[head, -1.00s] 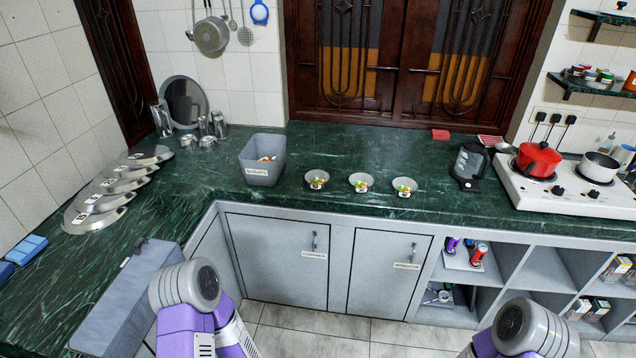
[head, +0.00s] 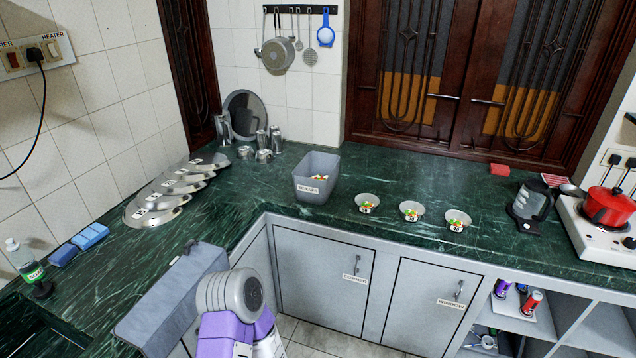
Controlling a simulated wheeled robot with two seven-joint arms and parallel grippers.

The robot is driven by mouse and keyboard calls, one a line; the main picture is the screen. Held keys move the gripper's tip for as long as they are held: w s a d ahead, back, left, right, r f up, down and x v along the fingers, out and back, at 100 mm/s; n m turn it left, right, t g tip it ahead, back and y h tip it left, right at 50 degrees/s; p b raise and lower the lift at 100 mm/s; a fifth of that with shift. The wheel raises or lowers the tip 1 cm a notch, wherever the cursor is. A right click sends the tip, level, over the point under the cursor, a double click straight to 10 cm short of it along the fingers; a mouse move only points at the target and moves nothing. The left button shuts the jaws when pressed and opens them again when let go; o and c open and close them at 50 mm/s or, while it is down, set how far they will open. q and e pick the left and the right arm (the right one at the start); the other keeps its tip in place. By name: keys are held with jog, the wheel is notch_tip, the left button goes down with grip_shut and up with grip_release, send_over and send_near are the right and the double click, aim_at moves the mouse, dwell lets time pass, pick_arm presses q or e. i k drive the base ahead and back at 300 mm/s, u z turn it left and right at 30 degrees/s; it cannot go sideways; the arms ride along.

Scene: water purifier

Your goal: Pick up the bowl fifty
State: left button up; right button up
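Three small grey metal bowls stand in a row on the green marble counter. They are the left bowl (head: 367,203), the middle bowl (head: 411,211) and the right bowl (head: 458,220). Each bowl holds bits of colourful food and has a small white label on its front. The labels are too small to read, so I cannot tell which bowl is fifty. Part of my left arm shows at the bottom of the head view, well to the lower left of the bowls. Neither gripper is in view.
A grey bin (head: 313,190) marked as scraps stands left of the bowls. A black kettle (head: 529,207) and a red pot (head: 607,206) on a stove are to the right. Metal plates (head: 157,210) lie left. A grey box (head: 172,300) is near my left arm.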

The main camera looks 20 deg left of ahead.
aim_at(367, 204)
jog(key=k, duration=0.2)
jog(key=z, duration=0.5)
jog(key=i, duration=1.05)
jog(key=u, duration=0.75)
